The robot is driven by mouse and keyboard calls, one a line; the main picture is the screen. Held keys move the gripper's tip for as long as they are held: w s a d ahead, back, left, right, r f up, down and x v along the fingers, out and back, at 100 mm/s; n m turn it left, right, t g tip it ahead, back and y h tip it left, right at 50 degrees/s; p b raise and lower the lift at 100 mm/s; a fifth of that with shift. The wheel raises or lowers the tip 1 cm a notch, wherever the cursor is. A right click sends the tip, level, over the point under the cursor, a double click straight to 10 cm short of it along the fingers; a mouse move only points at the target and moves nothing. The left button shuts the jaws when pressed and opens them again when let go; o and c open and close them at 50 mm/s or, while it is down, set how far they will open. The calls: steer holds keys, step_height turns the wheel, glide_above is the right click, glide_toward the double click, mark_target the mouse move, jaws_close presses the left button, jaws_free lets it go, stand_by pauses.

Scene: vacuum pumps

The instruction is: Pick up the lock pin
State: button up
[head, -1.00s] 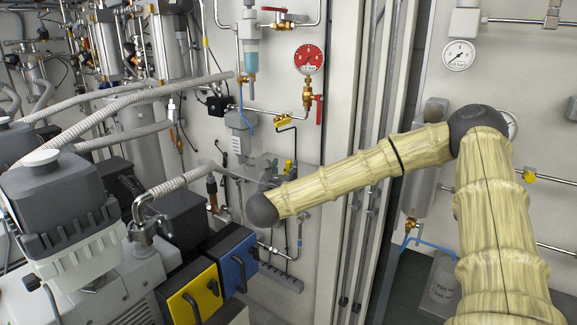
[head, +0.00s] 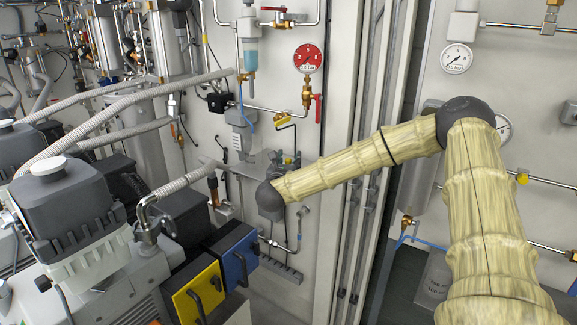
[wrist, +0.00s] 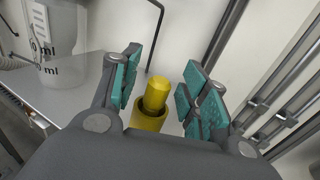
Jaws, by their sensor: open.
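The lock pin, which I take to be the yellow rounded cylinder (wrist: 157,93), stands upright in a wider yellow collar (wrist: 148,119) in the wrist view. My gripper (wrist: 164,84) is open, with its teal-padded fingers on either side of the pin. The pin shows between the fingers, and no clear contact is visible. The lower part of the pin is hidden inside the collar, and the gripper body covers what is nearer. In the head view my arm's end is in front of the wall fittings, and the gripper itself is hidden there.
A clear beaker with ml marks (wrist: 57,45) stands on a grey shelf (wrist: 84,82) left of the gripper. A thin black bent rod (wrist: 155,35) hangs behind the pin. Metal rails (wrist: 283,90) run along the right. Pumps (head: 75,205) fill the left of the head view.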

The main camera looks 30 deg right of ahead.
steer(key=shift+c, duration=0.2)
jaws_close()
